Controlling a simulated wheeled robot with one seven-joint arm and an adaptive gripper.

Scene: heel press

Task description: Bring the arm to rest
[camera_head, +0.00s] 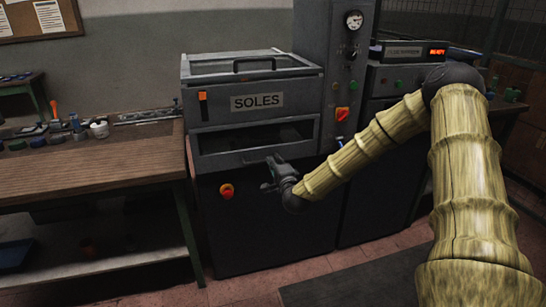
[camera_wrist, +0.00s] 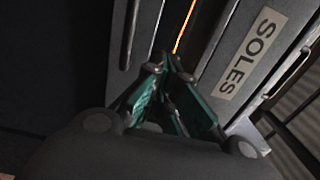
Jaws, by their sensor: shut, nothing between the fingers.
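My arm reaches in from the right in the head view, its segments covered in a tan, ribbed bamboo-like pattern. The SOLES label (camera_wrist: 250,55) stands tilted beyond the fingers on the right. I cannot tell whether the fingertips touch the machine.
A wooden workbench (camera_head: 90,170) with small tools and a white cup (camera_head: 99,129) stands on the left. A control column with a gauge (camera_head: 354,20) and a unit with a red display (camera_head: 437,51) stand behind my arm. Some floor (camera_head: 270,287) shows in front.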

